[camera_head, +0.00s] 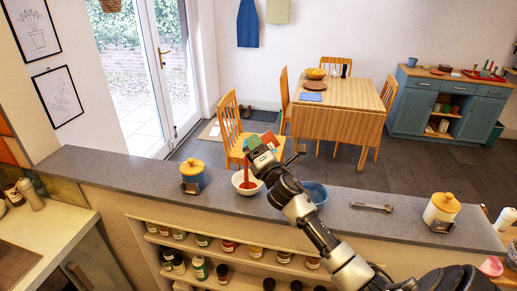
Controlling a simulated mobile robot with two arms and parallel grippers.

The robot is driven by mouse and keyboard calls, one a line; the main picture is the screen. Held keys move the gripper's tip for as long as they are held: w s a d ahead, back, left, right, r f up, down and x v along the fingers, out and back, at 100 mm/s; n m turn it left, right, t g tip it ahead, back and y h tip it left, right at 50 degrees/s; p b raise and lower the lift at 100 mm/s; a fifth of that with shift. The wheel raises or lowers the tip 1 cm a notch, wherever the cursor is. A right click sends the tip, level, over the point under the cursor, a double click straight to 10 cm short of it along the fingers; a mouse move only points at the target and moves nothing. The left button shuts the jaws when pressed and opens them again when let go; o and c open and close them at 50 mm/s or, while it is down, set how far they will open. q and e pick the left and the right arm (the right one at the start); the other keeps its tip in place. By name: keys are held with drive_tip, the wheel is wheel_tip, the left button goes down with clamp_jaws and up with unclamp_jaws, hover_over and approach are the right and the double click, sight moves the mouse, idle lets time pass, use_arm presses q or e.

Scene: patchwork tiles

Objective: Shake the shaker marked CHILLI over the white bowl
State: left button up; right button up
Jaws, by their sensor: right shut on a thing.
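The white bowl (237,186) stands on the grey counter (140,174), left of the middle. My right gripper (265,148) is above it, shut on a small tilted thing with green and red parts (254,142). This looks like the shaker, but it is too small and too covered by the gripper for any CHILLI marking to be read. A narrow red streak (246,168) shows between the held thing and the bowl, with red inside the bowl. I cannot tell whether it is falling chilli or a solid thing. My left gripper is not in view.
A blue jar with a yellow lid (192,180) stands left of the bowl. A blue bowl (317,193), a metal spoon-like tool (372,207) and a white jar (439,213) stand or lie to the right. Shelves of small jars (229,247) are below the counter.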

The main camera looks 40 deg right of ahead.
wheel_tip(320, 180, down, 3)
drive_tip(key=shift+w+r+b, duration=0.1)
drive_tip(key=shift+w+b, duration=0.05)
drive_tip(key=shift+b, duration=0.7)
drive_tip(key=shift+r, duration=0.1)
drive_tip(key=m, duration=0.1)
drive_tip(key=m+h+b, duration=0.1)
drive_tip(key=m, duration=0.2)
drive_tip(key=shift+r+m+h, duration=0.25)
drive_tip(key=shift+m+h, duration=0.05)
drive_tip(key=shift+h, duration=0.1)
drive_tip(key=m, duration=0.2)
drive_tip(key=r+m+h, duration=0.1)
drive_tip(key=m, duration=0.1)
drive_tip(key=shift+g+b, duration=0.3)
drive_tip(key=shift+b, duration=0.1)
